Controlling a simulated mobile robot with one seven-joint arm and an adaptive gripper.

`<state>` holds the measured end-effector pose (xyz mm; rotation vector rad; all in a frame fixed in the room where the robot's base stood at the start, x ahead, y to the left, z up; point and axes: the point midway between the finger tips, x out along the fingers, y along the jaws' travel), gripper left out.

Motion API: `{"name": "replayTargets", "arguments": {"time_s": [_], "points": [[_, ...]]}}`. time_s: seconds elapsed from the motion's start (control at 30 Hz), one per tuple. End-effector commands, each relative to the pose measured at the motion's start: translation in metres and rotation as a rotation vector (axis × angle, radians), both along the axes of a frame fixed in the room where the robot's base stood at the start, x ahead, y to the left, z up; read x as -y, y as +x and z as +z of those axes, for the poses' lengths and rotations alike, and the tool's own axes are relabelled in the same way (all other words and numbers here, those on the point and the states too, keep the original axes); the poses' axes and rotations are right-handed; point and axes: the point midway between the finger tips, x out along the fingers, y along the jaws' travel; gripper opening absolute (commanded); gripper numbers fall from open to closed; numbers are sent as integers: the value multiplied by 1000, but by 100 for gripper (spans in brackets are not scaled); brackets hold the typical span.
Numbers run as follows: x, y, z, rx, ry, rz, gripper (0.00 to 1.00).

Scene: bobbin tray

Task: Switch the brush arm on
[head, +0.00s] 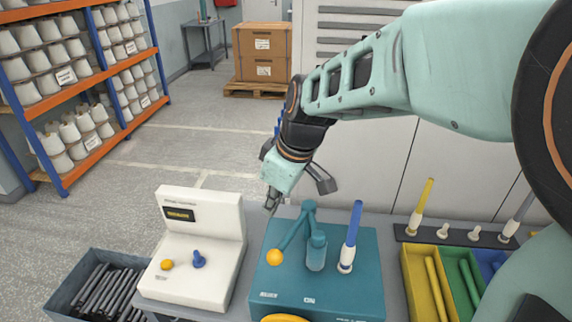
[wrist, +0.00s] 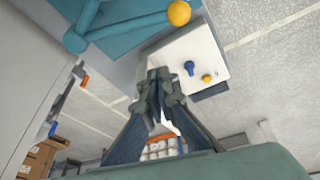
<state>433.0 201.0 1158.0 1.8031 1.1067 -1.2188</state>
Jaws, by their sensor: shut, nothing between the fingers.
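A teal box (head: 345,283) stands on the bench in the head view, with an "ON" label on its top. A jointed teal arm (head: 293,232) on it ends in a yellow ball (head: 274,257). The arm also shows in the wrist view (wrist: 115,32), with its ball (wrist: 179,13) at the top. A short teal cylinder (head: 316,252) stands beside the arm. My gripper (head: 271,203) is shut and empty, just behind and left of the arm's upper joint; I see no clear contact. Its closed fingers (wrist: 158,78) point toward the white device in the wrist view.
A white device (head: 200,250) with a display, a yellow knob and a blue knob stands left of the box. A dark bin (head: 72,275) of rods is further left. A blue-topped bobbin (head: 350,238) stands on the box's right. Coloured trays (head: 412,278) are at right.

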Motion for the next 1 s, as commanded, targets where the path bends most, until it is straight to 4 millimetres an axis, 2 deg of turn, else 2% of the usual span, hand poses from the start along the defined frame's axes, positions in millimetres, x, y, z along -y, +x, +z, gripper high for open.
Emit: {"name": "replayTargets", "arguments": {"time_s": [0.03,0.1,0.23,0.67,0.87,1.0], "points": [[-6,-10,8,-18,11,31,0],[-14,-22,11,-38,25,74,0],[-24,-37,14,-59,40,125,0],[-28,-41,13,-65,46,143,0],[-34,-40,-7,-67,46,143,0],[-43,-37,-35,-69,46,144,0]]}}
